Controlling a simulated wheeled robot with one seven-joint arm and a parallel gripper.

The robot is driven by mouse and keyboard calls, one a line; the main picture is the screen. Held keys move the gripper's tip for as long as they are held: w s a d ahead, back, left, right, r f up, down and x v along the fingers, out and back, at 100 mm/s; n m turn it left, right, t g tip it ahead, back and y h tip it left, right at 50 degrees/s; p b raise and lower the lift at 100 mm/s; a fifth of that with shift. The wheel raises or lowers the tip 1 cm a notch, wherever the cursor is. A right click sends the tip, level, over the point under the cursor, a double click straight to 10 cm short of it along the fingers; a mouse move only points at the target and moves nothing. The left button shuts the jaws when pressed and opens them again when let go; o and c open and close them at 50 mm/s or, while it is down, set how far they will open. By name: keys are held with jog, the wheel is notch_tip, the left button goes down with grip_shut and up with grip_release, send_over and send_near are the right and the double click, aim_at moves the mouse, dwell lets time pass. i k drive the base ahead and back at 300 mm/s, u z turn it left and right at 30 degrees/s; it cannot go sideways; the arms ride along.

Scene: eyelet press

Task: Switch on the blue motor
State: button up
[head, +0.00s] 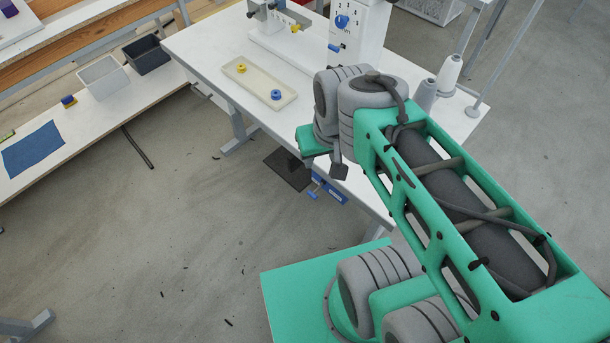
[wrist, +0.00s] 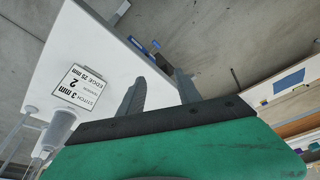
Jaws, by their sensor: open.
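A blue box-like unit (head: 329,189), which looks like the blue motor, is at the near edge of the white table, low beside a table leg. Blue parts at the table edge also show small in the wrist view (wrist: 138,46); their switch details are too small to tell. My gripper (wrist: 160,76) is open and empty in the wrist view, its two dark fingers pointing toward the table edge and the blue parts, apart from them. In the head view my arm hides most of the gripper.
The white table (head: 205,45) carries a white machine with a blue knob (head: 342,21), a cream tray (head: 259,85) with yellow and blue pieces, and thread cones (head: 449,72). A label card (wrist: 80,87) lies on the table. A dark pedal plate (head: 288,169) is on the floor.

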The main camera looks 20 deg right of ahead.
aim_at(311, 193)
jog(key=k, duration=0.4)
jog(key=u, duration=2.6)
jog(key=k, duration=1.75)
jog(key=u, duration=0.15)
jog(key=i, duration=0.45)
jog(key=z, duration=0.15)
